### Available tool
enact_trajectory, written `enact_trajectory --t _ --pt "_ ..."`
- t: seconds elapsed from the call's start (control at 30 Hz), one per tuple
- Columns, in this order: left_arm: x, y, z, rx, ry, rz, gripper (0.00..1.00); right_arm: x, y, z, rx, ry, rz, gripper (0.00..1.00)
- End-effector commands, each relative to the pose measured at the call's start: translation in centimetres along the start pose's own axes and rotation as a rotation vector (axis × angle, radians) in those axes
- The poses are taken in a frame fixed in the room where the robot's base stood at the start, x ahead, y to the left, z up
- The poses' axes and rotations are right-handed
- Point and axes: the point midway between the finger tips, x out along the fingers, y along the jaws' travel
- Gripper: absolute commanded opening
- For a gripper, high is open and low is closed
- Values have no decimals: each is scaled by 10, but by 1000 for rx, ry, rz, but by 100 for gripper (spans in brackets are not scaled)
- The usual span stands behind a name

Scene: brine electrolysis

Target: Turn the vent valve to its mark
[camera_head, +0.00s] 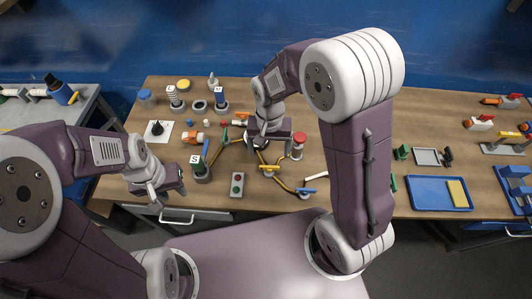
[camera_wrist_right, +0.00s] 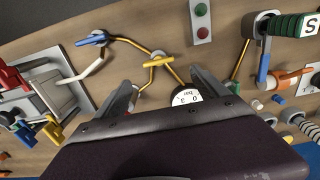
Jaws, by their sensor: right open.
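Several lever valves sit on the brown table, and I cannot read which one is the vent valve. A yellow-handled valve (camera_wrist_right: 158,63) sits on a yellow pipe just beyond my right fingertips; it also shows in the head view (camera_head: 269,168). A blue-handled valve (camera_wrist_right: 93,39) is farther along the pipe, also in the head view (camera_head: 306,190). A round gauge marked bar (camera_wrist_right: 186,97) lies between the right fingers. My right gripper (camera_wrist_right: 165,90) is open and empty above the pipework. My left gripper (camera_head: 167,197) hangs near the front table edge, its jaw opening unclear.
A box with red and green buttons (camera_head: 237,184) stands near the front edge. A green-ringed post marked S (camera_head: 201,172) with a blue lever is left of it. A red-capped cylinder (camera_head: 298,146) stands beside the right gripper. A blue tray (camera_head: 425,199) lies right.

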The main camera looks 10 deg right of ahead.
Motion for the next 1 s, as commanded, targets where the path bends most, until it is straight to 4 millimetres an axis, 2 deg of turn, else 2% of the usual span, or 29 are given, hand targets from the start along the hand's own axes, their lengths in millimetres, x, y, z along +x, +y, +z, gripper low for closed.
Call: enact_trajectory --t 0.17,0.4,0.53,0.67,0.9,1.0 --pt "1 0 0 0 0 0 36 11 0 1 0 -3 2 84" --pt "0 0 0 0 0 0 36 61 1 2 0 -6 3 84" --pt "0 0 0 0 0 0 36 81 1 1 0 -4 1 84" --pt "-1 0 0 0 0 0 36 90 0 1 0 -1 0 84" --pt "0 0 0 0 0 0 36 91 0 0 0 1 -1 84" --pt "0 0 0 0 0 0 36 91 0 0 0 1 -1 56"
